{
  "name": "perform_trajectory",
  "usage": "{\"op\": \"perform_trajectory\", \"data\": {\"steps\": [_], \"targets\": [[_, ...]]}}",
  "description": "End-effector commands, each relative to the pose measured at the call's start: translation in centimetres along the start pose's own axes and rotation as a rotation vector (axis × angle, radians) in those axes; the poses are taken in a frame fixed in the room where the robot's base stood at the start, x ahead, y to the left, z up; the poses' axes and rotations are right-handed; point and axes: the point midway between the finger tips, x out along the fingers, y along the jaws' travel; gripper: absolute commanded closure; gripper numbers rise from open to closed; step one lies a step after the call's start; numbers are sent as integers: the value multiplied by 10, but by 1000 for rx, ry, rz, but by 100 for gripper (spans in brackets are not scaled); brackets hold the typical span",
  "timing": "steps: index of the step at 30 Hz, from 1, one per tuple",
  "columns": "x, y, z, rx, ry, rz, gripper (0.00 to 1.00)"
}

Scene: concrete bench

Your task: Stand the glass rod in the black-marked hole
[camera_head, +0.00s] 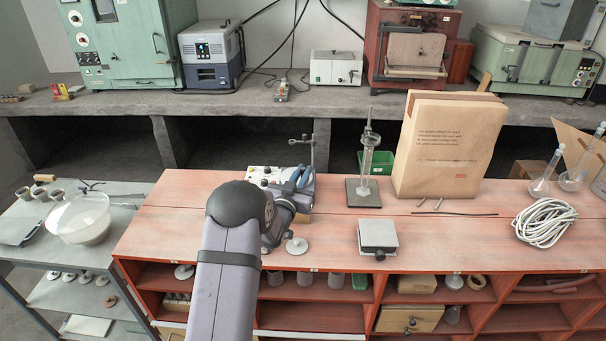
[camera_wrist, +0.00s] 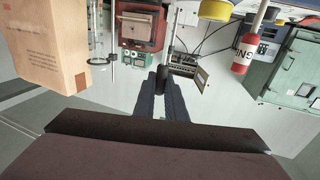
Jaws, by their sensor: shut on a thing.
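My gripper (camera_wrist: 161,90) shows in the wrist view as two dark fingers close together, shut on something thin. I take it to be the glass rod, but its clear body is hard to make out there. In the head view my arm reaches over the red bench, and the blue fingers (camera_head: 301,177) are above a pale block (camera_head: 262,174) with dark and coloured marks on its top. My wrist covers part of this block. I cannot tell which mark is the black-marked hole, or the rod's tilt.
A metal stand (camera_head: 311,153) rises close behind the fingers. A glass cylinder on a dark base (camera_head: 363,193), a large paper bag (camera_head: 447,145) and a small grey-topped box (camera_head: 378,236) stand to the right. Coiled white cable (camera_head: 544,221) lies farther right. The bench's front middle is mostly clear.

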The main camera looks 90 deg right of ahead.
Motion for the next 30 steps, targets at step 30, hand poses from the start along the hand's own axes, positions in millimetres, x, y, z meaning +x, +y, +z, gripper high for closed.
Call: {"op": "perform_trajectory", "data": {"steps": [30], "targets": [[0, 0, 14, 0, 0, 0, 100]]}}
